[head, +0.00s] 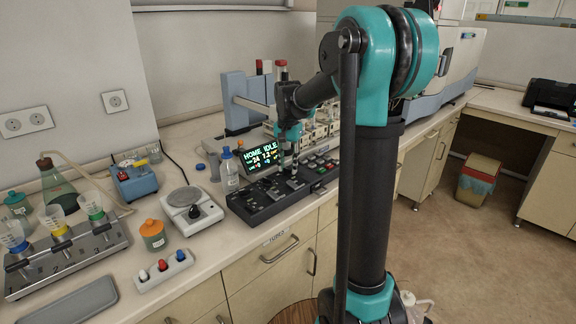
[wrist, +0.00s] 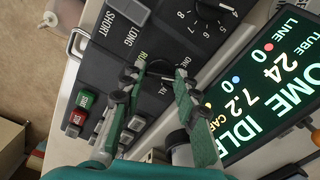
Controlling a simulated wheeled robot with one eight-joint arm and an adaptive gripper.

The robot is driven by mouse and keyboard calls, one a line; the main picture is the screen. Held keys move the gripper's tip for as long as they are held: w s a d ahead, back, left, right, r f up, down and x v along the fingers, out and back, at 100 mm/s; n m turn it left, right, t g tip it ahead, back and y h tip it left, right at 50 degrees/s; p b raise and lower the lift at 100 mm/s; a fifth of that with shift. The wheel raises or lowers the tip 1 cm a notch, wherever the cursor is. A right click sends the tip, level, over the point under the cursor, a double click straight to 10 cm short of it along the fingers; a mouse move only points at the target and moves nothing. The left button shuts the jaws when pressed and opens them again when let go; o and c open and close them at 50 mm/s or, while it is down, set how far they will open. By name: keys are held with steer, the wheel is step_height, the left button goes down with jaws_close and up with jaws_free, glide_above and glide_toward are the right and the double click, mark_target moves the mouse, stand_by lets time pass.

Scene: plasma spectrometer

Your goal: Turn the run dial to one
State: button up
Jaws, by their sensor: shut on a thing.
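The run dial (wrist: 158,72) is a dark knob on the black control panel (wrist: 92,62), with RUN, ONE and ALL printed around it in the wrist view. My gripper (wrist: 160,82) has its two green-padded fingers on either side of the dial and is shut on it. The fingers cover much of the dial, so I cannot tell which label it points at. In the head view my gripper (head: 291,168) reaches down onto the black panel (head: 250,204), and the dial is hidden there.
The lit screen (head: 262,153) reads HOME IDLE, just behind the panel. Another dial (wrist: 212,12) with numbers, and green and red buttons (wrist: 80,108), lie close to my fingers. A white hotplate-like device (head: 192,212) and a bottle (head: 229,172) stand left of the panel.

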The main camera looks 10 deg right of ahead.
mark_target(288, 169)
steer(key=n, duration=0.5)
steer(key=shift+n, duration=0.4)
stand_by(0.3)
steer(key=o, duration=1.2)
steer(key=shift+c, duration=0.2)
step_height(288, 169, up, 12)
